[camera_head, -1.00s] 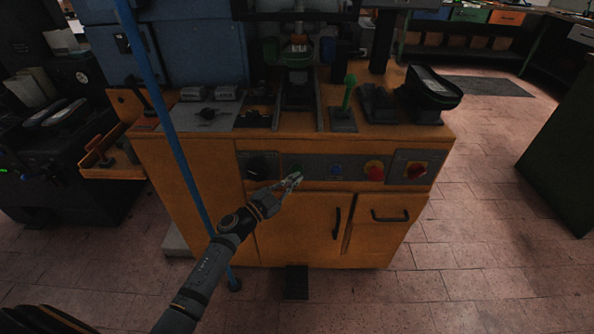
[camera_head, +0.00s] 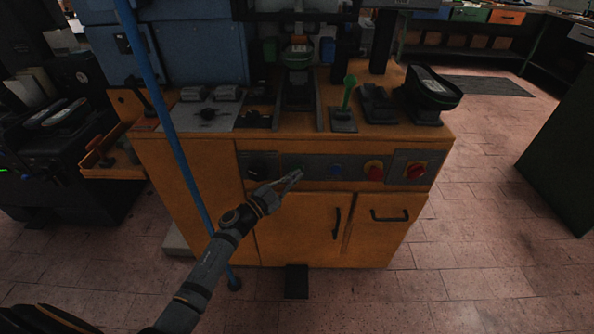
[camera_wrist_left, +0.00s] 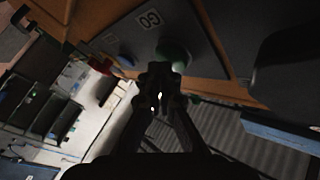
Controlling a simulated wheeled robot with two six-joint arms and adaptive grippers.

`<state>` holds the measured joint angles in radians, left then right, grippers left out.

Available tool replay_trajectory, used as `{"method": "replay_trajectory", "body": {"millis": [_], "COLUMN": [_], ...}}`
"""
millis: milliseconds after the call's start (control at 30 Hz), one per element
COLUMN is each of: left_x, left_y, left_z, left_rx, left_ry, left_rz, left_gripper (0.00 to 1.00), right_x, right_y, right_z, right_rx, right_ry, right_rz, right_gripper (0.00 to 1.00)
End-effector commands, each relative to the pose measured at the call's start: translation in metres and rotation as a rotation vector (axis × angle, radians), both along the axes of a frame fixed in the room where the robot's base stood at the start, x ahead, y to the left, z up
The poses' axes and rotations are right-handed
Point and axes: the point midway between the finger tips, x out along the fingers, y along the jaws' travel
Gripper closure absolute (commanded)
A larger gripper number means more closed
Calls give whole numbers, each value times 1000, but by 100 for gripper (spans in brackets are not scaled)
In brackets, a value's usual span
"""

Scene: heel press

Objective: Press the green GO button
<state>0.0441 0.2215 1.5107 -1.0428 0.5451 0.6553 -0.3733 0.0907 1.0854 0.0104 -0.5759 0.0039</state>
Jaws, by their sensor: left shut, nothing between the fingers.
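The control panel (camera_head: 310,158) is a grey strip on the front of the orange machine. The green button (camera_wrist_left: 176,50) shows in the left wrist view beside a white GO label (camera_wrist_left: 149,19). In the head view the button is mostly hidden behind my left gripper (camera_head: 296,176). That gripper is shut and empty. In the left wrist view its closed fingertips (camera_wrist_left: 160,74) overlap the lower edge of the button; I cannot tell whether they touch it. My right gripper is not in view.
Beside the green button on the panel are a black knob (camera_head: 260,168), a blue button (camera_head: 336,171), a red button (camera_head: 374,170) and a red switch (camera_head: 416,170). Cabinet doors (camera_head: 298,230) lie below the panel.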

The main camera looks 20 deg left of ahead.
Motion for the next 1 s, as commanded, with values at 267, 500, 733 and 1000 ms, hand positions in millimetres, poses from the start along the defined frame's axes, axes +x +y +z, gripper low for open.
{"method": "replay_trajectory", "body": {"millis": [267, 500, 733, 1000], "left_x": [3, 6, 7, 0], "left_y": [1, 2, 2, 0], "left_z": [0, 0, 0, 1], "left_rx": [0, 0, 0, -1], "left_ry": [0, 0, 0, 2], "left_rz": [0, 1, 1, 0], "left_gripper": [100, 100, 100, 100], "right_x": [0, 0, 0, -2], "right_y": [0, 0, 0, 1], "right_z": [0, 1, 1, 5], "right_rx": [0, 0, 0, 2], "right_ry": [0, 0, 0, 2], "right_rz": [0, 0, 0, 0], "right_gripper": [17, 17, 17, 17]}}
